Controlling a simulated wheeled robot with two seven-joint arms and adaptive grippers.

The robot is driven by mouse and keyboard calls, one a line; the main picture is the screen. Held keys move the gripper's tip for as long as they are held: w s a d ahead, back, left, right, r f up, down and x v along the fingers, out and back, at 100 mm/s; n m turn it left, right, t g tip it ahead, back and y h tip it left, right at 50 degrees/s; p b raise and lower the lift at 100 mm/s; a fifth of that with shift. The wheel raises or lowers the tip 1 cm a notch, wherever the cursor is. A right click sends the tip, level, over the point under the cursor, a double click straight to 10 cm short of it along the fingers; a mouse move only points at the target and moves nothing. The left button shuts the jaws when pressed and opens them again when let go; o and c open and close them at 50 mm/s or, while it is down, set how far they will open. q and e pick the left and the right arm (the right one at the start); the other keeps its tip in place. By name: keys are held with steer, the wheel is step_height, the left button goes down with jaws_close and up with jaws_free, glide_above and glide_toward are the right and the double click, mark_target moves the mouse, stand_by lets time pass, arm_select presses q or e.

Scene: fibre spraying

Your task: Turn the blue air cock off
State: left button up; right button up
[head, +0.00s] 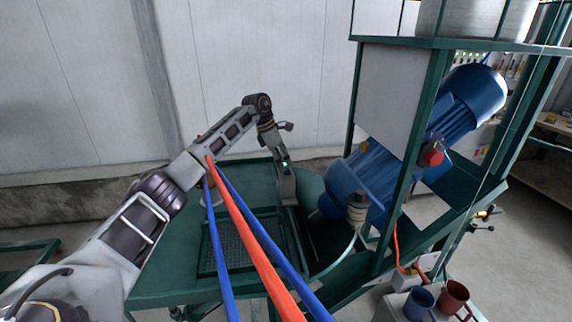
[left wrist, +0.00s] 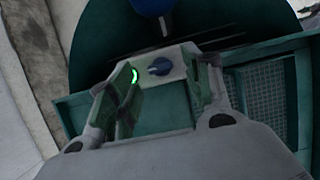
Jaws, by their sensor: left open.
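The blue air cock (left wrist: 160,67) shows in the left wrist view as a small blue knob on a pale grey plate. It sits between and just beyond the two fingers of my left gripper (left wrist: 163,88). These fingers are apart with nothing gripped between them; I cannot tell whether either one touches the knob. In the head view my left gripper (head: 287,192) points down over the right side of the green machine table, and the cock is hidden there. My right gripper is out of view.
A green table with a mesh grate (head: 236,248) lies below my left arm. A large blue motor (head: 462,105) on a green frame stands to the right. Red and blue hoses (head: 245,222) cross the foreground. Two mugs (head: 453,298) stand at the lower right.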

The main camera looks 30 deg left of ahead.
arm_select(q)
steer(key=shift+x, duration=1.35)
steer(key=c, duration=1)
